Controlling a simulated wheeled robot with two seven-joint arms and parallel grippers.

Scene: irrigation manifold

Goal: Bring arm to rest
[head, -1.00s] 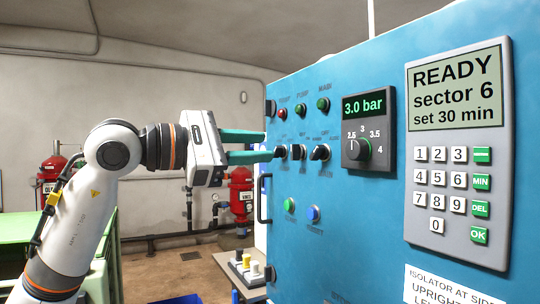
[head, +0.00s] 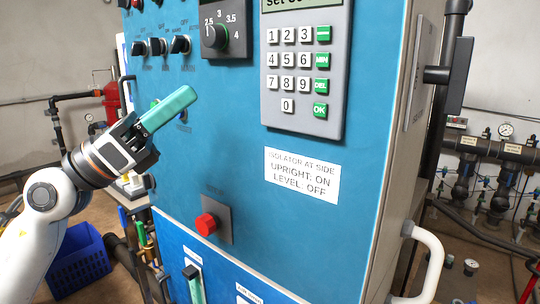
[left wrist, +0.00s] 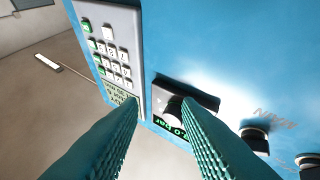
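My left arm comes in from the left in the head view. Its gripper (head: 178,99) has teal fingers pointing up and right in front of the blue cabinet (head: 225,140). In the left wrist view the two fingers stand apart with nothing between them, so the gripper (left wrist: 163,108) is open and empty. Beyond the fingertips are the pressure knob (left wrist: 173,107) and the keypad (left wrist: 112,50), with a visible gap to the keypad. Whether the fingers touch the cabinet cannot be told. My right gripper is not seen.
A red button (head: 206,224) and a white isolator sign (head: 302,175) are on the cabinet front. A white handle (head: 430,262) sticks out at its right side. A blue crate (head: 80,262) stands on the floor below my left arm. Pipework with gauges (head: 506,130) lines the right wall.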

